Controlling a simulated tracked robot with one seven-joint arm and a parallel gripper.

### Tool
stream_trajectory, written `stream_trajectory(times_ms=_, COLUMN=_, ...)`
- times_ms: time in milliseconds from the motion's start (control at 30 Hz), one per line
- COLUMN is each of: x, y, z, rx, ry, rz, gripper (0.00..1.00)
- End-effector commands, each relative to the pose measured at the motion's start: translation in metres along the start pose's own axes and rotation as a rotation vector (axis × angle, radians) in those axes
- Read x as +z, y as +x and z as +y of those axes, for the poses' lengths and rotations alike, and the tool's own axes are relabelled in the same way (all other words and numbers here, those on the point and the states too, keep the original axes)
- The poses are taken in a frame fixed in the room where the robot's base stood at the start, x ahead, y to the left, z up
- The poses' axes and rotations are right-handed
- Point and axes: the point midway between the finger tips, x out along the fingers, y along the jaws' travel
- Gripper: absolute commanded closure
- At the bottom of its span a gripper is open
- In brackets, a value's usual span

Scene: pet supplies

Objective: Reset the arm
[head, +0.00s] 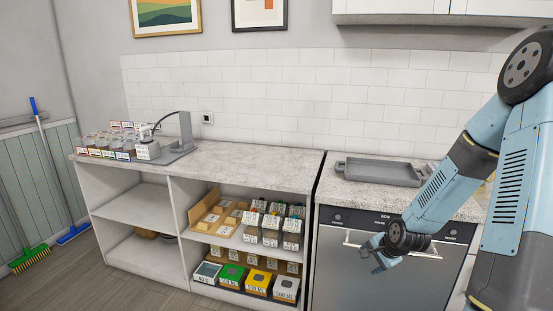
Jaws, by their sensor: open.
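My gripper (378,257) is at the end of my blue and black arm, which comes in from the right side of the head view. It hangs in front of the dishwasher (350,275), below the counter edge, and points to the left and down. Its jaws are open, and I see nothing between them. It looks small, and I cannot tell its exact distance from the dishwasher front.
A grey tray (378,173) lies on the counter above the dishwasher. A shelf unit (180,230) holds boxes and cartons. Jars and a lamp-like device (180,135) stand on its top at left. The middle countertop (255,168) is clear. Brooms (50,160) lean at far left.

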Motion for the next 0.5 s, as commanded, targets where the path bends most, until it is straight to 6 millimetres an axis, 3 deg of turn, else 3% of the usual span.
stream_trajectory(times_ms=500, x=0.009, y=-0.106, z=-0.034, rx=0.198, ry=-0.414, rz=0.102, gripper=0.31)
